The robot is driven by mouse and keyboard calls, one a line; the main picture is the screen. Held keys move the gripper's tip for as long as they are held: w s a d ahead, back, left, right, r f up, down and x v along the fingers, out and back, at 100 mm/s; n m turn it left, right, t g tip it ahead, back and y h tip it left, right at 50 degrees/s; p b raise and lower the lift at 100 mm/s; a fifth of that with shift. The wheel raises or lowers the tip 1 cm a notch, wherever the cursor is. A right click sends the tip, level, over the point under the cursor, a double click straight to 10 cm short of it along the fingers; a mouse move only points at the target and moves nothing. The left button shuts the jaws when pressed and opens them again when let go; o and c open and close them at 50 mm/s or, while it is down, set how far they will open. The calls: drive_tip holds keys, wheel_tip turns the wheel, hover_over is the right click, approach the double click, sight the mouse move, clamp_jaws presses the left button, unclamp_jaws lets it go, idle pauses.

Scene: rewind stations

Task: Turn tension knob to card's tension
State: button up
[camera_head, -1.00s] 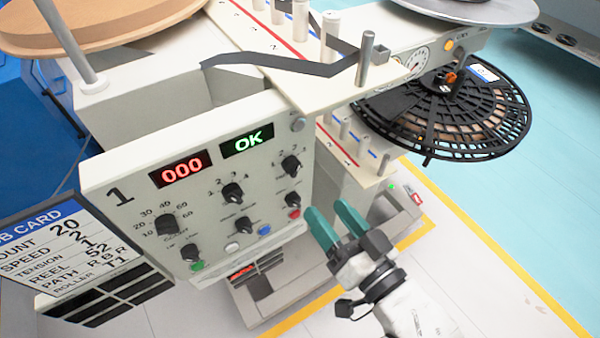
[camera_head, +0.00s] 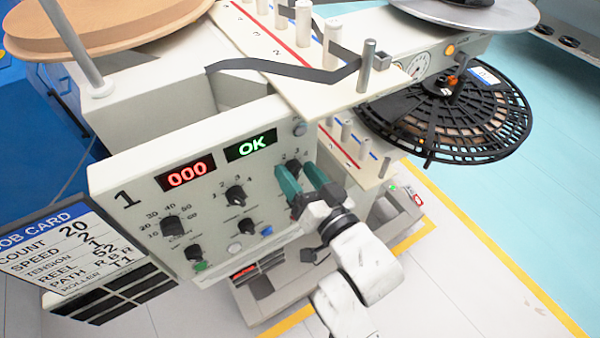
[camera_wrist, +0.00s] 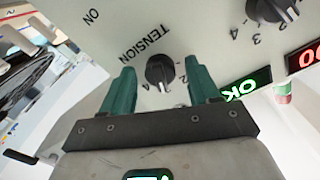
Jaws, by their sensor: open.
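The black tension knob (camera_wrist: 160,72) sits on the cream panel, below the word TENSION in the wrist view. My gripper (camera_wrist: 160,66) is open, with one teal finger on each side of the knob. I cannot tell whether the fingers touch it. In the head view my gripper (camera_head: 295,168) is at the panel's right side and hides most of this knob. A pale pointer line shows on the knob, but its setting is hard to read. The job card (camera_head: 50,248) at lower left reads tension 1, with speed 2 and count 20.
The panel (camera_head: 130,170) also holds a speed knob (camera_head: 235,195), a count knob (camera_head: 173,226), other knobs and coloured buttons. Its displays read 000 (camera_head: 187,172) and OK (camera_head: 250,148). A black reel (camera_head: 450,130) stands at right. Open floor lies at lower right.

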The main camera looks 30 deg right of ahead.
drive_tip(key=shift+c, duration=0.4)
drive_tip(key=c, duration=1)
drive_tip(key=shift+o, duration=0.2)
drive_tip(key=shift+n, duration=0.4)
drive_tip(key=n, duration=0.3)
drive_tip(key=shift+n, duration=0.4)
drive_tip(key=n, duration=0.4)
drive_tip(key=shift+n, duration=0.4)
drive_tip(key=n, duration=0.4)
drive_tip(key=n+p, duration=0.1)
drive_tip(key=n, duration=0.3)
drive_tip(key=shift+n, duration=0.4)
